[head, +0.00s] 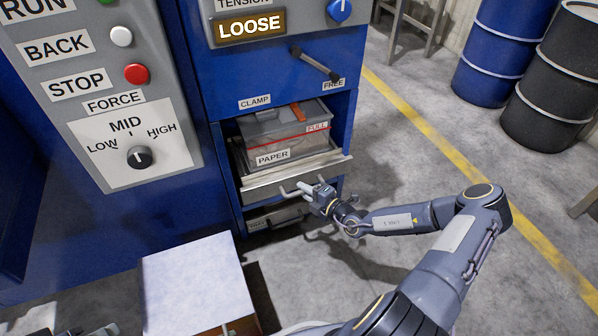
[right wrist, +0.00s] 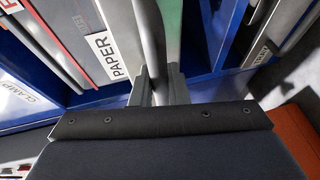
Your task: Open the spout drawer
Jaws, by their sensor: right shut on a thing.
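A drawer with a grey metal front (head: 268,188) is pulled part way out of the blue cabinet (head: 225,175). A grey bin marked PAPER and FULL (head: 290,145) sits in the bay above its front. My right gripper (head: 318,194) is shut on the drawer's bar handle (head: 290,192), in front of the metal front. The right wrist view shows the handle (right wrist: 152,40) running up from between the fingers (right wrist: 160,88). A lower drawer (head: 275,220) sits below; its small label is too small to read. No label reading SPOUT is legible. My left gripper is out of view.
A control panel (head: 130,158) with buttons and a FORCE knob stands at left. A clamp lever (head: 315,63) sticks out above the bay. A pale box (head: 195,285) stands at lower left. Blue (head: 500,50) and black (head: 555,90) drums stand at upper right. Floor between is clear.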

